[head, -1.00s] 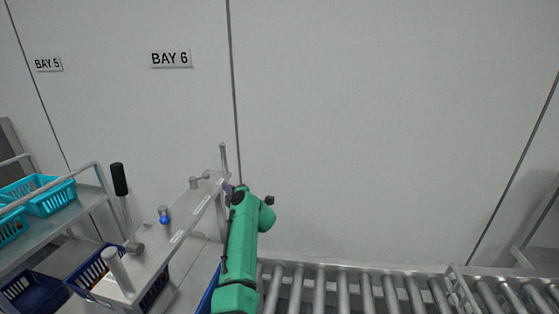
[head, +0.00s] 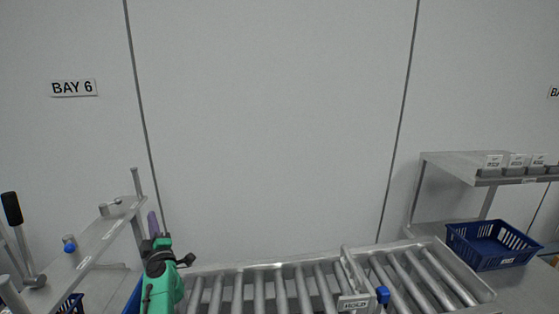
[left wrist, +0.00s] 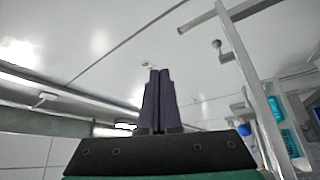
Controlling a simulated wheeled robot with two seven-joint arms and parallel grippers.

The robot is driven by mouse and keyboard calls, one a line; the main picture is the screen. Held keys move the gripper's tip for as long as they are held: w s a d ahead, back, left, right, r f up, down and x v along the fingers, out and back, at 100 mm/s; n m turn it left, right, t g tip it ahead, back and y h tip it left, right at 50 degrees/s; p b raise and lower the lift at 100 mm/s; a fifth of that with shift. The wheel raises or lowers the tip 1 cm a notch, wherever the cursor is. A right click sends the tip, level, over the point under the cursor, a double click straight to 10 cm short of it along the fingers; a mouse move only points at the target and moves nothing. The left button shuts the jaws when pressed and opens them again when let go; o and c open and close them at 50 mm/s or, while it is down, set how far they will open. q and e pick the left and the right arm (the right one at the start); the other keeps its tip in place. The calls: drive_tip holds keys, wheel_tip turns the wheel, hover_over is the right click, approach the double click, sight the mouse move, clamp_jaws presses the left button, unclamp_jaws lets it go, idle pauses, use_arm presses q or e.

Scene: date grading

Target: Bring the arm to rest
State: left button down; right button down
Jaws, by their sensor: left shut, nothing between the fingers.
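My left arm (head: 162,285) is green and stands upright at the lower left of the head view. My left gripper (head: 153,218) has dark purple fingers that point upward beside the metal shelf's post. In the left wrist view my left gripper (left wrist: 157,75) shows its two fingers pressed together, with nothing between them. That camera looks up toward the ceiling. My right arm and gripper are not in view.
A metal shelf (head: 95,245) with a black-handled lever (head: 13,210) stands left of the arm. A roller conveyor (head: 255,290) runs to the right, with a blue knob (head: 383,295). A blue basket (head: 490,248) sits at the far right. Open space lies above the rollers.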

use_arm(q)
drive_tip(key=s+d+f+m+g+h, duration=0.4)
drive_tip(key=s+d+f+m+h, duration=0.85)
drive_tip(key=d+m+h, duration=0.5)
drive_tip(key=s+a+f+m+g+y, duration=0.25)
drive_tip(key=s+f+g, duration=0.25)
drive_tip(key=s, duration=0.8)
drive_tip(key=s+a+f+m+g+y, duration=0.1)
drive_tip(key=s+f+g+y, duration=0.3)
drive_tip(key=s, duration=0.8)
wheel_tip(320, 180, down, 23)
drive_tip(key=s+g, duration=0.3)
drive_tip(key=s+a+f, duration=0.2)
drive_tip(key=s+f, duration=1.2)
drive_tip(key=s, duration=0.2)
drive_tip(key=shift+a+f+m+g+h, duration=0.3)
drive_tip(key=shift+a+g, duration=0.1)
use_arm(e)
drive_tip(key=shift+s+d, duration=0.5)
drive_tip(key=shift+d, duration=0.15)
use_arm(q)
drive_tip(key=shift+s, duration=0.1)
